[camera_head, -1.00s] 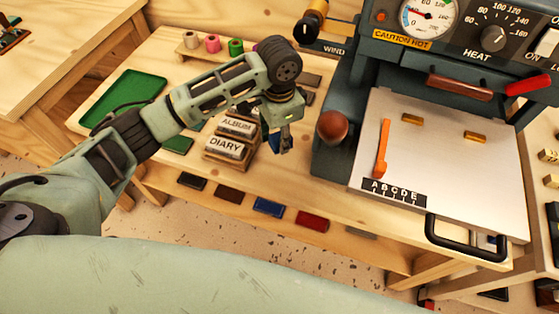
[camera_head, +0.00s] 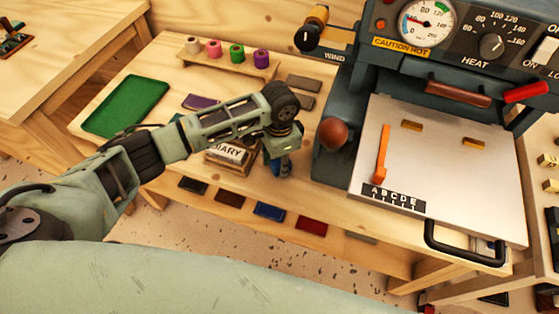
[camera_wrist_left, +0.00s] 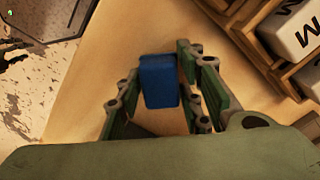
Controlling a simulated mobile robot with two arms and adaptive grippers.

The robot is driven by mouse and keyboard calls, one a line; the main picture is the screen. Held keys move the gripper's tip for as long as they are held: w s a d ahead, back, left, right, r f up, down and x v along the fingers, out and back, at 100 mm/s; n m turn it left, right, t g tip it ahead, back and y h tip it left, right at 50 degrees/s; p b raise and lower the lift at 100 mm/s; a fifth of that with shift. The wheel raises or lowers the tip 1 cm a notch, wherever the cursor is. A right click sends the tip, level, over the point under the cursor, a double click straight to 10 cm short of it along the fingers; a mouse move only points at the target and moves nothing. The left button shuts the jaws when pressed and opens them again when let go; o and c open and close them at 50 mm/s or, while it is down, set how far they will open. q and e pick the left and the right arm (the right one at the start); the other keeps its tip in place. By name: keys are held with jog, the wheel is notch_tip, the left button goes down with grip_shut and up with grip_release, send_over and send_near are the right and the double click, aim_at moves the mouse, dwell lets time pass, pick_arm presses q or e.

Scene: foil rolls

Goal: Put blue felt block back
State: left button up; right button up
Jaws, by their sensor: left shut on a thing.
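The blue felt block (camera_wrist_left: 160,82) is between the fingers of my left gripper (camera_wrist_left: 158,95) in the left wrist view. My left gripper (camera_head: 281,170) is shut on it. In the head view the gripper is at the table's front part, just right of the DIARY box and left of the hot press, and only a little blue shows at its fingers. The wrist view shows pale wood below the block; whether the block touches it I cannot tell. My right gripper is not in view.
The DIARY box (camera_head: 228,152) is partly behind my arm. The press (camera_head: 440,150) with its round brown knob (camera_head: 333,133) stands close on the right. A green tray (camera_head: 127,103), a spool rack (camera_head: 228,62) and grey blocks (camera_head: 304,83) lie further back. Coloured pieces (camera_head: 269,211) lie on the lower shelf.

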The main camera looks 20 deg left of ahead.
pick_arm(q)
jog(key=o, duration=0.8)
jog(key=shift+f, duration=0.1)
jog(key=shift+o, duration=1)
notch_tip(320, 180, up, 12)
jog(key=shift+r, duration=0.2)
